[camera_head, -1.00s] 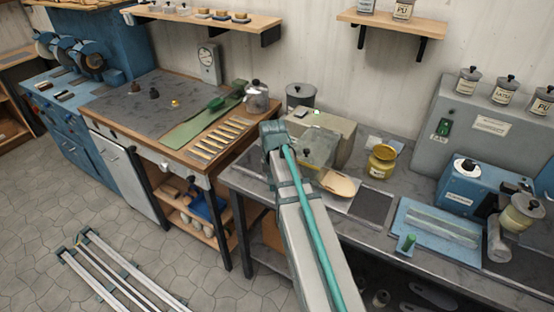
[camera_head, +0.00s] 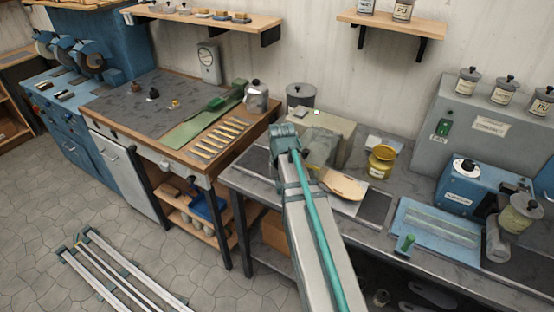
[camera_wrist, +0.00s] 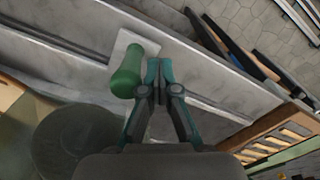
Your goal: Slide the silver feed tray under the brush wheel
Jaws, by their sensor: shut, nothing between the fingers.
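My gripper (camera_wrist: 158,68) is shut and empty in the wrist view. Its fingertips are just right of an upright green handle (camera_wrist: 128,72) on a pale plate (camera_wrist: 121,44). I cannot tell whether they touch the handle. This plate may be part of the silver feed tray; the rest is unclear. A dark round shape (camera_wrist: 75,145) at the lower left may be the brush wheel, but I cannot be sure. In the head view my arm hides the handle and fingers, in front of a grey machine (camera_head: 321,146) on the metal bench.
A tan sole (camera_head: 343,184) lies right of my arm, with a yellow jar (camera_head: 381,161) behind it. A dark pot (camera_head: 300,97) stands behind the machine. A wooden bench (camera_head: 196,166) with several strips is at the left. A blue machine (camera_head: 467,186) stands at the right.

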